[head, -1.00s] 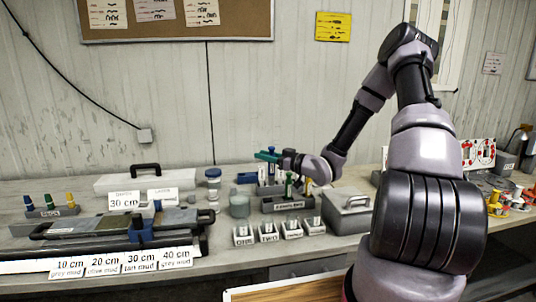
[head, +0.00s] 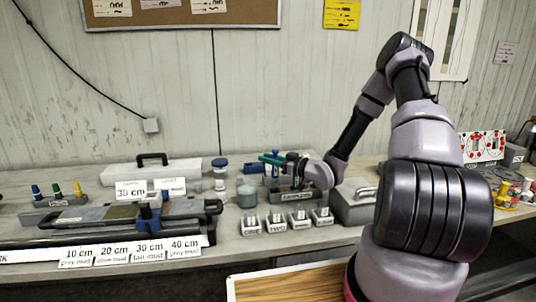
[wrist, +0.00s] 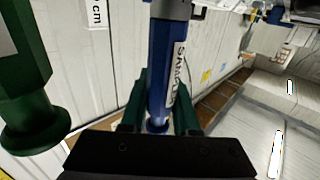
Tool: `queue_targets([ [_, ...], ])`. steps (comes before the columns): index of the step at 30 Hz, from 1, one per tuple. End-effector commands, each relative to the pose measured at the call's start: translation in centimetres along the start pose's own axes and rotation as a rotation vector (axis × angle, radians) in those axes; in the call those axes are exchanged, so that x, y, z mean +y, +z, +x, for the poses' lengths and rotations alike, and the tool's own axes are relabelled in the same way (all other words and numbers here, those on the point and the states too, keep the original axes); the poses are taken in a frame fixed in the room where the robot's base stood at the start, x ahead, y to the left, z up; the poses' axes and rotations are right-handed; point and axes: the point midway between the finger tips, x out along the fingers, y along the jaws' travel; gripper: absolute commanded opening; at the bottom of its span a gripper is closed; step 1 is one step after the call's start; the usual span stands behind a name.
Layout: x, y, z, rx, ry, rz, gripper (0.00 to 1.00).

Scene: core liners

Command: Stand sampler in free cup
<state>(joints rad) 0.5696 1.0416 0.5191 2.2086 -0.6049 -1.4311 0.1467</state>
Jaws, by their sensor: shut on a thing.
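My gripper (head: 272,158) has green fingers and is shut on a blue sampler (wrist: 166,65). The sampler's white label shows in the wrist view, and its dark blue handle runs between the fingers. In the head view the sampler is small and partly hidden by my gripper, above the back of the bench. A dark grey rack (head: 290,203) with a pale label stands just in front of and below my gripper. A green-handled tool stands close by, large in the wrist view (wrist: 28,90). I cannot make out the free cup or the sampler's lower end.
Several small numbered blocks (head: 275,222) stand in front of the rack. A grey lidded box (head: 352,203) is to the right. A blue-lidded jar (head: 220,174) and a grey cup-like container (head: 246,196) stand left.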

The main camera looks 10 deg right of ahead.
Motion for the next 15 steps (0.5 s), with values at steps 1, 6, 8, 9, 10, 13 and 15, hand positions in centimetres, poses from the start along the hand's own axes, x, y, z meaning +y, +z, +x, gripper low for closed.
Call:
queue_targets([
  [1,0.0,0.4,0.0,0.000,0.000,0.000,0.00],
  [6,-0.1,1.6,0.0,0.001,-0.002,0.000,0.00],
  [8,-0.1,2.0,0.1,0.000,-0.001,0.000,0.00],
  [9,0.0,2.3,0.0,0.000,-0.001,0.000,0.00],
  [10,0.0,2.5,0.0,0.000,-0.001,0.000,0.00],
  [13,0.0,3.2,0.0,0.000,-0.001,0.000,0.00],
  [15,0.0,3.6,0.0,0.001,0.000,0.000,0.00],
])
